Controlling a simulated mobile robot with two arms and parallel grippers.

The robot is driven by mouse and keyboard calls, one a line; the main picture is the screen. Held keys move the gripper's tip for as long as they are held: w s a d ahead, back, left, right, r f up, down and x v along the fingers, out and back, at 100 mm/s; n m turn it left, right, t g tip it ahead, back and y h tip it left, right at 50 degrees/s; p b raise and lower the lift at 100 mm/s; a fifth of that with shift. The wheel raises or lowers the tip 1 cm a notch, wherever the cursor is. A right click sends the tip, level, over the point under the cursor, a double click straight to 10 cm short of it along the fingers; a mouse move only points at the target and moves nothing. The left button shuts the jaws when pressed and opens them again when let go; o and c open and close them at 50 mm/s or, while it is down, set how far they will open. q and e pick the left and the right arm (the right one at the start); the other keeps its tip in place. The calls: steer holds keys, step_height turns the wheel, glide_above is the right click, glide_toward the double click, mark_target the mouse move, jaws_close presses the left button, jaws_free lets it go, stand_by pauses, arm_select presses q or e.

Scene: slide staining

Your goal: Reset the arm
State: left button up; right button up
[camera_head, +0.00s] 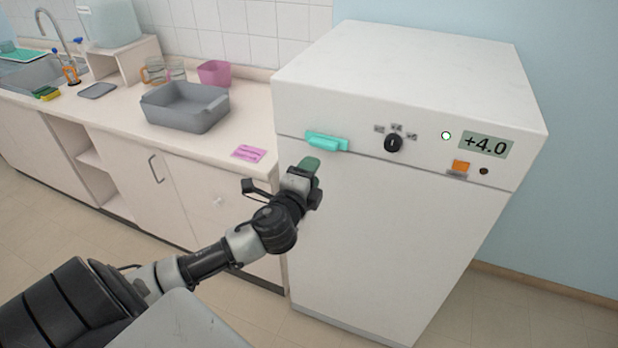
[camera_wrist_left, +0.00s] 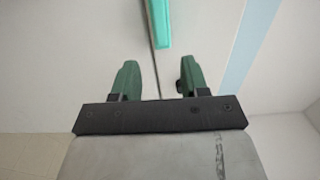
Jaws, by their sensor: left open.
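My left arm reaches in from the left in the head view, with my left gripper (camera_head: 309,165) in front of the white fridge (camera_head: 390,230), below and left of its teal handle (camera_head: 327,142). In the left wrist view the two green fingers of my left gripper (camera_wrist_left: 156,78) stand apart with nothing between them. The teal handle (camera_wrist_left: 159,22) shows beyond the fingertips, apart from them. The fridge door looks shut. My right gripper is not in view.
The fridge has a black knob (camera_head: 393,144) and a display (camera_head: 486,145) reading +4.0. On the counter to the left are a grey basin (camera_head: 185,108), a pink container (camera_head: 214,73), glass beakers (camera_head: 163,71) and a pink note (camera_head: 249,153). Floor shows right of the fridge.

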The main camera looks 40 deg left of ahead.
arm_select(q)
steer(key=shift+s, duration=0.2)
stand_by(0.4)
steer(key=s+a+f+n+g+h, duration=0.1)
steer(key=s+f+n+g, duration=0.3)
steer(key=f, duration=1.4)
steer(key=s+a+f+n+g, duration=0.15)
steer(key=s+f+g, duration=0.35)
steer(key=f, duration=1.3)
steer(key=s+d+f+n+g+h+b, duration=0.1)
steer(key=s+d+f+n+g, duration=0.25)
steer(key=s+f, duration=0.95)
steer(key=s+d+f+n+g, duration=0.1)
steer(key=s+d+f, duration=0.2)
steer(key=s, duration=0.4)
steer(key=s+d+f+n+g+h, duration=0.1)
steer(key=s+d+f, duration=0.2)
steer(key=s, duration=0.4)
steer(key=s+d+f+n+g+h, duration=0.1)
steer(key=s+d+f+n+g, duration=0.1)
steer(key=s, duration=0.5)
steer(key=shift+d+f+b, duration=0.3)
steer(key=shift+d+f, duration=0.4)
steer(key=shift+d, duration=0.15)
